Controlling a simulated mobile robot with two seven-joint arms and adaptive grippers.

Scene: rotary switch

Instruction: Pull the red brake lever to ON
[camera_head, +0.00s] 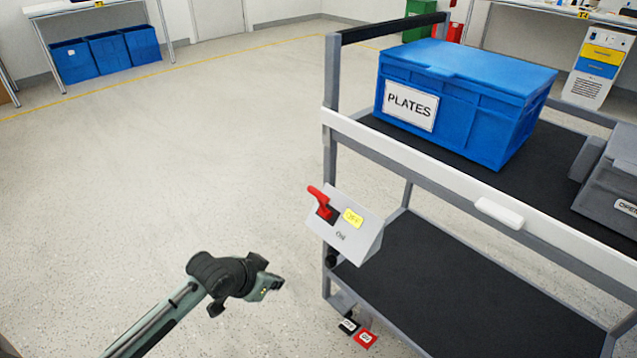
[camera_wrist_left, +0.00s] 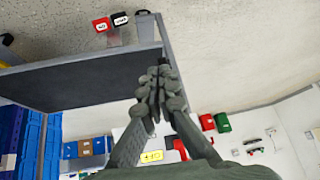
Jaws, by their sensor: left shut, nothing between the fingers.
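The red brake lever (camera_head: 318,200) sits on a light grey box (camera_head: 345,228) on the cart's near left corner post. It stands at the upper left end of its dark slot, with a yellow label beside it and dark "ON" lettering lower on the box face. My left gripper (camera_head: 270,284) is shut and empty, below and left of the box, apart from the lever. In the left wrist view, its closed fingers (camera_wrist_left: 157,88) fill the middle; the red lever (camera_wrist_left: 178,146) and yellow label show partly behind them. My right gripper is not in view.
The cart (camera_head: 460,300) has dark shelves and a grey frame. A blue PLATES crate (camera_head: 460,90) and a grey case (camera_head: 612,175) stand on its top. Red (camera_head: 365,338) and black (camera_head: 348,326) pedals are at its foot. Open floor (camera_head: 200,150) lies to the left.

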